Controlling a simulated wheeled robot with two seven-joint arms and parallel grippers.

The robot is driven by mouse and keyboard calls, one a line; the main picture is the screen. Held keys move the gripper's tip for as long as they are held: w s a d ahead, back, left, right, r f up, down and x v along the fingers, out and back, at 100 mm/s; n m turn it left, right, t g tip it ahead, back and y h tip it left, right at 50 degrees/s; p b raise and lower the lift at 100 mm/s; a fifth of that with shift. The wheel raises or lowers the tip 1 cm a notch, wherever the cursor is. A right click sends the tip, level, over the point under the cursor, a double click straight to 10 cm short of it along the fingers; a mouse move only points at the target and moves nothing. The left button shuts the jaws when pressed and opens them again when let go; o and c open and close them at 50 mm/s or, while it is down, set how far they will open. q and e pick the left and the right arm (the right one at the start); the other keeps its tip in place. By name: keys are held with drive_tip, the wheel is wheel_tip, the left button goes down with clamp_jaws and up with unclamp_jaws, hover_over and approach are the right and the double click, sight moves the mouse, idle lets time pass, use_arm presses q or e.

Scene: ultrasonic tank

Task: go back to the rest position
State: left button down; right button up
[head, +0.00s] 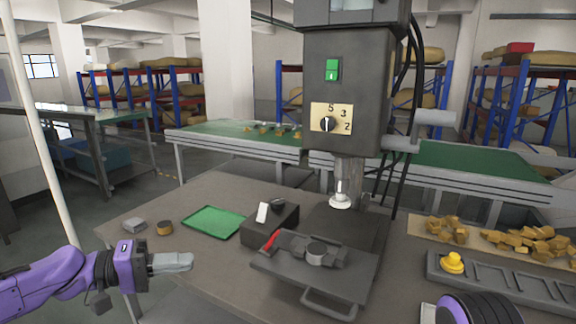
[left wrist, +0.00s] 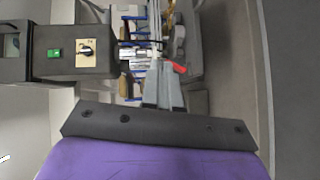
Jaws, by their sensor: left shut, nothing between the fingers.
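My left gripper (head: 188,262) is at the lower left in the head view, over the near left edge of the workbench. Its grey fingers lie together with nothing between them. In the left wrist view the shut fingers (left wrist: 165,72) point away from the camera, toward the machine's dark body. My right gripper's fingers are not in view. Only a purple and black part of my right arm shows at the lower right of the head view.
A machine with a dial (head: 330,118) stands over a dark vise (head: 315,253) with a red handle (head: 270,242). A green tray (head: 213,222), a small grey block (head: 134,225) and a brass cylinder (head: 165,228) lie left. Brass pieces (head: 520,241) and a slotted rack (head: 500,277) are right.

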use_arm(q)
drive_tip(key=w+f+n+t+y, duration=0.55)
drive_tip(key=f+n+y, duration=0.2)
drive_tip(key=f, duration=0.25)
drive_tip(key=s+f+n+g+y, duration=0.1)
drive_tip(key=s+f+g+y, duration=0.2)
drive_tip(key=f, duration=0.6)
drive_tip(key=s+f+n+g+y, duration=0.1)
drive_tip(key=s+f+n+y, duration=0.3)
drive_tip(key=f, duration=0.6)
drive_tip(key=s+a+f+m+g+y, duration=0.1)
drive_tip(key=s+a+f+m, duration=0.1)
drive_tip(key=s, duration=0.7)
drive_tip(key=s+a+f+m+g+y, duration=0.1)
drive_tip(key=s+a+f+m+y, duration=0.1)
drive_tip(key=s+f, duration=0.5)
drive_tip(key=s+a+f+m+g+y, duration=0.1)
drive_tip(key=s+a+f+m, duration=0.3)
drive_tip(key=s, duration=0.8)
drive_tip(key=shift+s+a+f+g, duration=0.25)
drive_tip(key=shift+a+g, duration=0.25)
drive_tip(key=shift+g, duration=0.05)
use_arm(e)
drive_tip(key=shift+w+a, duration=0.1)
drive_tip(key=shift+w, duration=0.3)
